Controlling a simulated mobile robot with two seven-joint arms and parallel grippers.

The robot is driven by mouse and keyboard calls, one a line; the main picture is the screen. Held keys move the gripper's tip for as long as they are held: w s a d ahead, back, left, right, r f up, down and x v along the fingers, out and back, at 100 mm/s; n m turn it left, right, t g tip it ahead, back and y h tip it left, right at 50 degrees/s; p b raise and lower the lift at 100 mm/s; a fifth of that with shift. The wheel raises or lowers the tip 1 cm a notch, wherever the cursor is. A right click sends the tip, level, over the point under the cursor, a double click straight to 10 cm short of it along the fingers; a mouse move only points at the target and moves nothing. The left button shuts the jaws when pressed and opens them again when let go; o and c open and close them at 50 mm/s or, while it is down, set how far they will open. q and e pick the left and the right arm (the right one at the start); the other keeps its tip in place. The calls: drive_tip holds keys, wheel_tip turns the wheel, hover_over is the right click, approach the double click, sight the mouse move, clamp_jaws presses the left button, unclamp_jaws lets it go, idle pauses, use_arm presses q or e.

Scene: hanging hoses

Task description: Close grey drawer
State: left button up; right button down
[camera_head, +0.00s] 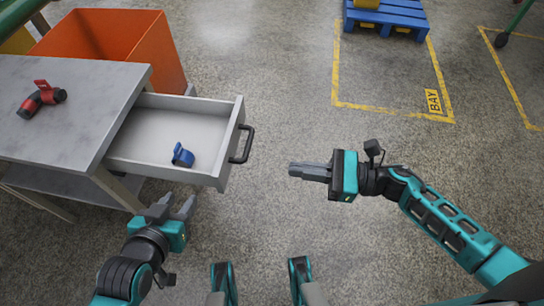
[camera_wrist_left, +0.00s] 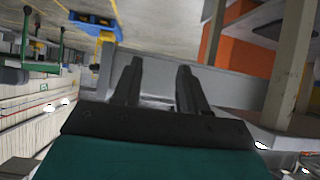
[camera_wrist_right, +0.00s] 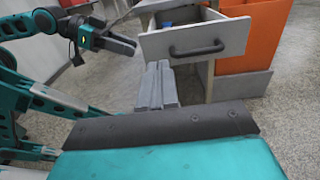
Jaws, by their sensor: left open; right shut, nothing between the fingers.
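The grey drawer (camera_head: 228,160) is pulled out to the right from under the workbench top, with a dark bar handle (camera_head: 243,144) on its front. A blue clamp-like part (camera_head: 182,155) lies inside it. My right gripper (camera_head: 292,169) is shut and empty, to the right of the handle and apart from it. In the right wrist view the drawer front (camera_wrist_right: 195,42) and handle (camera_wrist_right: 197,49) show beyond the shut fingers (camera_wrist_right: 158,68). My left gripper (camera_head: 178,202) is open and empty, just in front of the drawer's near side. Its fingers (camera_wrist_left: 158,68) also show in the left wrist view.
The grey workbench (camera_head: 75,90) carries a red and black part (camera_head: 42,98). An orange bin (camera_head: 160,50) stands behind it. A blue pallet (camera_head: 385,16) and a yellow-marked floor bay (camera_head: 395,108) lie farther back. The floor right of the drawer is clear.

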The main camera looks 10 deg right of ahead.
sight(224, 158)
drive_tip(key=x, duration=1.2)
drive_tip(key=shift+a, duration=0.15)
use_arm(q)
drive_tip(key=shift+s+f, duration=0.2)
drive_tip(key=shift+s, duration=0.05)
use_arm(e)
drive_tip(key=shift+w+a, duration=0.15)
drive_tip(key=shift+a, duration=0.25)
